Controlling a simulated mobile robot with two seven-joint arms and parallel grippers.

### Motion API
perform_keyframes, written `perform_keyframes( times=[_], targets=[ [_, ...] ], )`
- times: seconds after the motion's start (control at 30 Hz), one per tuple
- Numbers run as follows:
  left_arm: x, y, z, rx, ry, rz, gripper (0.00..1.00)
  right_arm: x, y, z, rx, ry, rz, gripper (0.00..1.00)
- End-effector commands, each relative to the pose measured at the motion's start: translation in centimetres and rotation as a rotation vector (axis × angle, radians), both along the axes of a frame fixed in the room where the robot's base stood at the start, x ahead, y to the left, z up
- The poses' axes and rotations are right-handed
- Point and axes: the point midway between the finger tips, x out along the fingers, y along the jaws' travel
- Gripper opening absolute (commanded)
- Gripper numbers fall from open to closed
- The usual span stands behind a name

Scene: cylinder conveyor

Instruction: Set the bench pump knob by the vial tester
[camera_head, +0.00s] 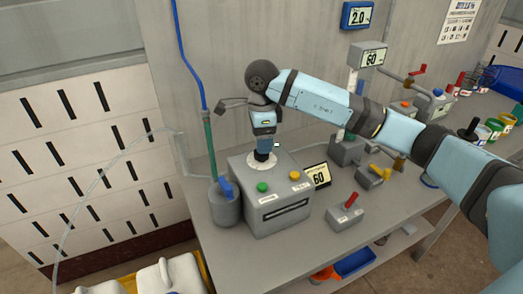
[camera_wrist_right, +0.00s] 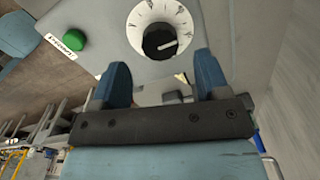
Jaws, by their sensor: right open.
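The pump is a grey box (camera_head: 277,215) on the bench, with a green button (camera_head: 262,187), a yellow button (camera_head: 294,175) and a dark front slot. Its black knob (camera_wrist_right: 160,41) sits in a white marked dial (camera_wrist_right: 139,18) on the top face; the pointer line aims right and slightly up in the wrist view. My right gripper (camera_head: 263,153) is just above the dial in the head view, hiding most of the knob. In the wrist view its blue fingers (camera_wrist_right: 162,70) are spread and empty, with the knob ahead between them, apart from it. My left gripper is out of view.
A small 60 display (camera_head: 317,176) stands right of the box. A grey canister (camera_head: 224,205) with a blue lever stands left. A red-lever block (camera_head: 345,214) sits at front right. Signs and more fixtures line the back right. Bare bench lies in front.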

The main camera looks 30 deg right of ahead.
Motion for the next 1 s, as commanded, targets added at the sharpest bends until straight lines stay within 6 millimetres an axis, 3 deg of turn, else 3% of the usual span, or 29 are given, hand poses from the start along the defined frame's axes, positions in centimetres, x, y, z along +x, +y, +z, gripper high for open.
perform_keyframes(
  times=[0.1,0.3,0.67,0.9,1.0],
  targets=[
    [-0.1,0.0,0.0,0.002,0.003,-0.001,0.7,0.0,0.0,-2.2,0.001,0.003,0.0,0.69],
    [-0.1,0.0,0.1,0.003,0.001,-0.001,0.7,0.0,0.0,-4.3,0.001,0.001,0.0,0.69],
    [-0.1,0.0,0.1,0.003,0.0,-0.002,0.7,0.0,0.1,-4.9,0.002,-0.001,0.0,0.69],
    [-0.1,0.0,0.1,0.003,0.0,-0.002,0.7,0.0,0.0,-4.8,0.002,-0.001,0.0,0.19],
    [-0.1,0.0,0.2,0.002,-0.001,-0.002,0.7,0.0,0.0,-4.8,0.002,0.0,-0.001,0.19]
  ],
)
